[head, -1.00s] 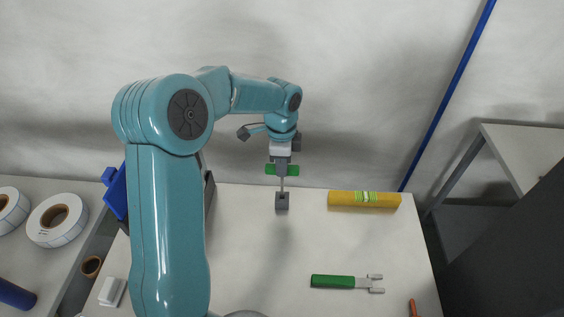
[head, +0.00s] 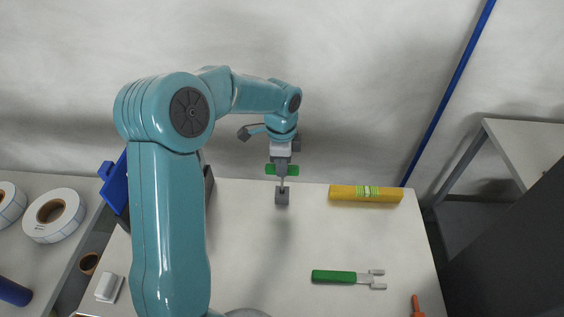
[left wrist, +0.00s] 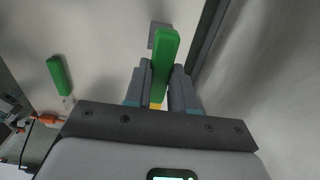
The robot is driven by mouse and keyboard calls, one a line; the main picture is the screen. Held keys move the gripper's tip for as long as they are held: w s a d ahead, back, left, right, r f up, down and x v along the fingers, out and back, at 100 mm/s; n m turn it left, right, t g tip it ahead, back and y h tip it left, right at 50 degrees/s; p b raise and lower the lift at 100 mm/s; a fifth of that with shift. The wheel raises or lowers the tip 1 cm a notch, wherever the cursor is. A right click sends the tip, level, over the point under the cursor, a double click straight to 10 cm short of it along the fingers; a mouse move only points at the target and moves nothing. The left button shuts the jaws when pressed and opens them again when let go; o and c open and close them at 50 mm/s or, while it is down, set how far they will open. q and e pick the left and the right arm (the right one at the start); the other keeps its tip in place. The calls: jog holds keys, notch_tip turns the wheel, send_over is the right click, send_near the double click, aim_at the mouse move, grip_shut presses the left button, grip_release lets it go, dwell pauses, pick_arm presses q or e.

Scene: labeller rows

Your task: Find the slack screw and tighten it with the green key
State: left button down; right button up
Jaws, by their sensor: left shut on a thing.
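My left gripper (head: 281,162) is shut on the green handle (head: 290,170) of an upright key, which also shows between the fingers in the left wrist view (left wrist: 164,62). No screw head can be made out. A second green-handled tool (head: 335,277) with a forked grey end lies flat on the table. My right gripper is not in view.
A blue object (head: 117,190) and label rolls (head: 54,215) are at left. A white block (head: 108,288) and an orange item (head: 416,305) lie near the front.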

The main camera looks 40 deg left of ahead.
pick_arm(q)
jog(key=shift+f+b, duration=0.3)
jog(key=shift+f, duration=0.2)
jog(key=c, duration=0.9)
grip_release()
jog(key=shift+o, duration=0.2)
notch_tip(320, 180, up, 16)
jog(key=shift+r+p, duration=0.2)
jog(key=shift+p, duration=0.15)
jog(key=shift+s, duration=0.1)
